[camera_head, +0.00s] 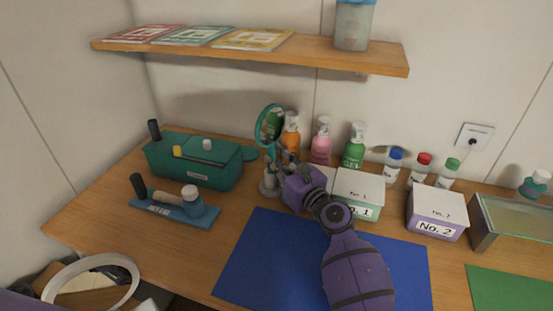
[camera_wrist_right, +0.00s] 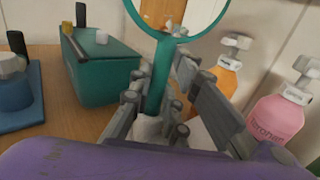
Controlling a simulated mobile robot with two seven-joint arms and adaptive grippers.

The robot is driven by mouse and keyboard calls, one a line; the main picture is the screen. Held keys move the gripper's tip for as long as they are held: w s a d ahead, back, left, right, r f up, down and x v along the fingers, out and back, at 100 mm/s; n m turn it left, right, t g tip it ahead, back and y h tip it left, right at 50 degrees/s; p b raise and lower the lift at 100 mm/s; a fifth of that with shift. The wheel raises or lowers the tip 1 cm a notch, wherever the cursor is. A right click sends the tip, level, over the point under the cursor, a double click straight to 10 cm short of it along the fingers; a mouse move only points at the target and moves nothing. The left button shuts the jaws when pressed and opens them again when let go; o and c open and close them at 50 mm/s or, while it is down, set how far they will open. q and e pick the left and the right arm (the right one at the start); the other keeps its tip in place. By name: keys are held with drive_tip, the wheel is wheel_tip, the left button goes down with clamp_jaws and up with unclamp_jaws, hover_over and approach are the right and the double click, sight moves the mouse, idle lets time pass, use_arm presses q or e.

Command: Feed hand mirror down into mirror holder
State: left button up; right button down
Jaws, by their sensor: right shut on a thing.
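The hand mirror (camera_head: 258,128) is teal with a round frame, held upright with its ring at the top. In the right wrist view its handle (camera_wrist_right: 158,82) runs down between the fingers. My right gripper (camera_head: 280,163) is shut on the handle. The mirror holder (camera_head: 268,186) is a small grey-white stand on the table just below and left of the gripper. In the right wrist view a white piece (camera_wrist_right: 147,127) meets the handle's lower end. Whether the handle is inside the holder cannot be told. My left gripper is not in view.
A teal box (camera_head: 205,177) stands left of the holder, with a blue tray (camera_head: 165,208) of bottles before it. Orange (camera_head: 291,135), pink (camera_head: 321,140) and green (camera_head: 354,147) pump bottles stand close behind. White box No. 1 (camera_head: 360,187) is right. A shelf (camera_head: 350,60) hangs above.

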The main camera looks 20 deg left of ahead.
drive_tip(key=shift+f, duration=0.3)
drive_tip(key=shift+f, duration=0.1)
